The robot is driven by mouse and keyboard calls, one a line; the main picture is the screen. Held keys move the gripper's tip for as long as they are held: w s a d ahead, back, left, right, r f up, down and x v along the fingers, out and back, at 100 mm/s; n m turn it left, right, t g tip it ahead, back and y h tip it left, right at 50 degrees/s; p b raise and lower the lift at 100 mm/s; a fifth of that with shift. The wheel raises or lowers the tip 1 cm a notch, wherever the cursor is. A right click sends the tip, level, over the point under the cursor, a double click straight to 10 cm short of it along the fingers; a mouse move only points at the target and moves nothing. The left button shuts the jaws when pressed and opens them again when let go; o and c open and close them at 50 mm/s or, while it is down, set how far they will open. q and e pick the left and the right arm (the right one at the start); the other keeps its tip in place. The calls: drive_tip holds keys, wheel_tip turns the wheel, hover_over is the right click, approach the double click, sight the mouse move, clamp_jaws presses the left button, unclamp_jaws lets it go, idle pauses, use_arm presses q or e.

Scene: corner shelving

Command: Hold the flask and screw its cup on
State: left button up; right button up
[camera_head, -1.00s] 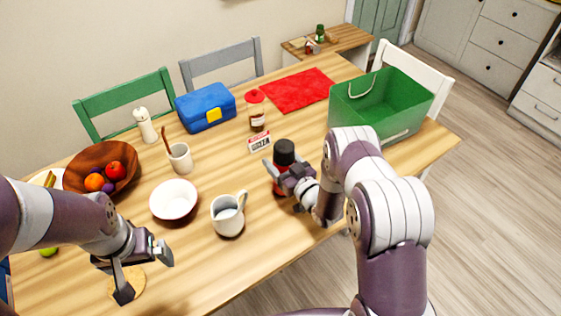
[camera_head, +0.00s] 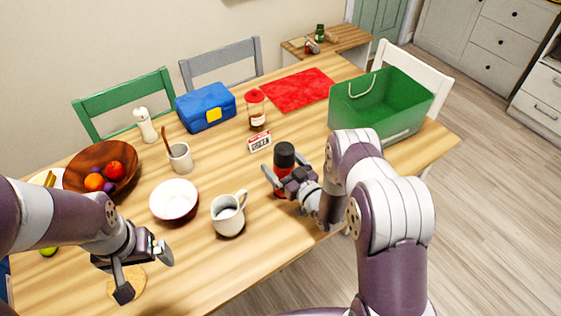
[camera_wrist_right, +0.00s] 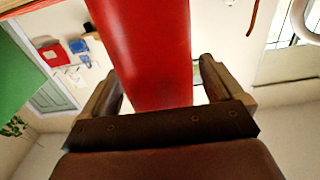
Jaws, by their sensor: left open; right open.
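The red flask (camera_head: 281,186) stands upright on the table, right of the white mug. Its top is a dark cylinder (camera_head: 284,154); I cannot tell whether this is the cup or a stopper. My right gripper (camera_head: 285,170) is open, with its fingers on either side of the flask. In the right wrist view the red body (camera_wrist_right: 150,45) rises between the spread fingers of the gripper (camera_wrist_right: 162,75). Contact cannot be told. My left gripper (camera_head: 146,272) is open and empty at the front left, above a round wooden coaster (camera_head: 136,284).
A white mug (camera_head: 227,220), a white bowl (camera_head: 174,205) and a small cup with a spoon (camera_head: 180,158) stand left of the flask. Behind it are a small sign (camera_head: 260,142) and a red-lidded jar (camera_head: 257,118). A green crate (camera_head: 365,115) stands at the right.

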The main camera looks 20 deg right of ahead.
drive_tip(key=v, duration=1.1)
drive_tip(key=shift+b, duration=0.45)
drive_tip(key=w+d+r+g+h, duration=0.1)
drive_tip(key=w+r+g+h, duration=0.2)
drive_tip(key=g+h, duration=0.3)
drive_tip(key=s+a+r+m+g, duration=0.1)
drive_tip(key=s+r+g, duration=0.3)
drive_tip(key=s, duration=0.5)
drive_tip(key=s+a+r+m+g, duration=0.2)
drive_tip(key=s+r+g, duration=0.2)
drive_tip(key=s, duration=0.6)
drive_tip(key=shift+m+g, duration=0.4)
drive_tip(key=shift+g, duration=0.4)
